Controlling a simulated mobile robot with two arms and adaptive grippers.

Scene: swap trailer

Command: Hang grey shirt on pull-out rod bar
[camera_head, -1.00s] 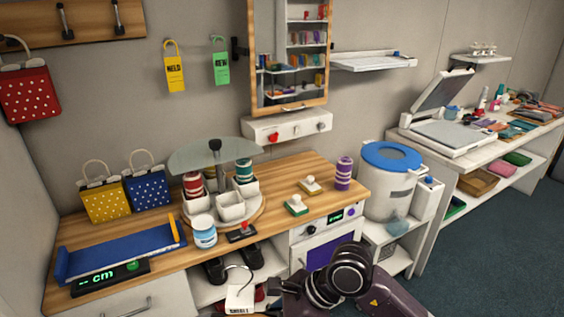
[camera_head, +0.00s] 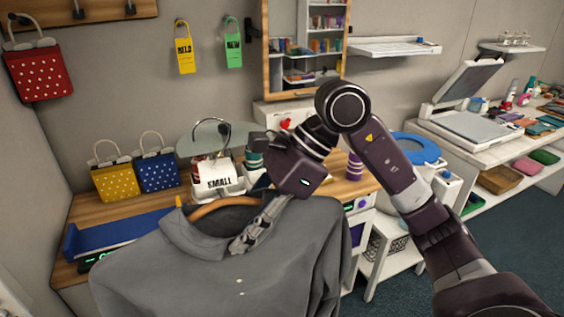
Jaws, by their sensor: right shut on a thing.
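The grey shirt (camera_head: 200,275) hangs in the front middle of the head view on a wooden hanger (camera_head: 214,206) with a metal hook. A white tag reading "SMALL" (camera_head: 214,178) shows by the hook above the collar. My right gripper (camera_head: 240,245) reaches in from the right and is shut on the shirt at its collar and shoulder. The shirt's lower part runs out of the picture. My left gripper is not in view. I cannot make out a pull-out rod bar.
Behind the shirt is a wooden-topped counter with a blue tray (camera_head: 105,230), a yellow bag (camera_head: 116,182) and a blue bag (camera_head: 158,172). A blue-lidded white bin (camera_head: 418,148) stands to the right. Green and yellow tags hang on the wall.

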